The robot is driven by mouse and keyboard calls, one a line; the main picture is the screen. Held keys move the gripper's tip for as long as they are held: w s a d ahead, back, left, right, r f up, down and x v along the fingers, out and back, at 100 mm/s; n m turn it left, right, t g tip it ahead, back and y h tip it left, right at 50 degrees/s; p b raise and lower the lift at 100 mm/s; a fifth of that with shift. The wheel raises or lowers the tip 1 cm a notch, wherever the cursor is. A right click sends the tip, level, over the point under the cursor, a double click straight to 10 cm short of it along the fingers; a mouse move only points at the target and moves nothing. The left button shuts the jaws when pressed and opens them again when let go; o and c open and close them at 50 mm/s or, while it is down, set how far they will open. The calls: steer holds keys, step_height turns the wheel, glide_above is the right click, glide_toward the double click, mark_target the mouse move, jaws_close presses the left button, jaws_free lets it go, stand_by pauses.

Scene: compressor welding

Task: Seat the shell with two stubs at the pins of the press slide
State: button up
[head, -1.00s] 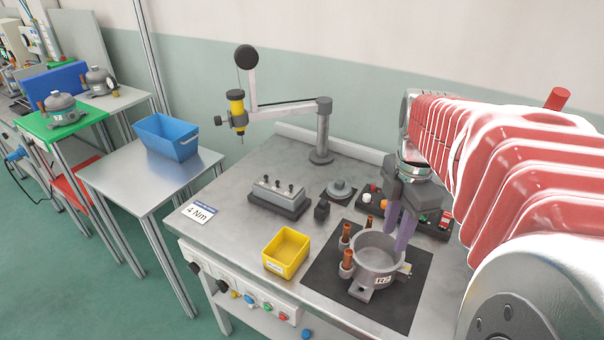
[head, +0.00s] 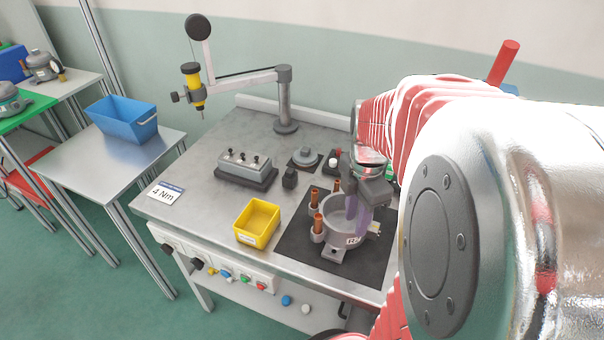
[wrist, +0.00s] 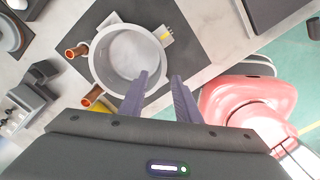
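I cannot identify the press slide.
A yellow bin (head: 257,223) stands left of the mat. Behind are a grey block with knobs (head: 245,166) and a jointed tool arm (head: 284,100). A blue crate (head: 122,119) stands on a side table. Bare bench lies around the 4 Nm sign (head: 166,193).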

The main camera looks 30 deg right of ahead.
steer(key=shift+s+f, duration=0.1)
steer(key=shift+f, duration=2.5)
steer(key=shift+c, duration=0.2)
jaws_close()
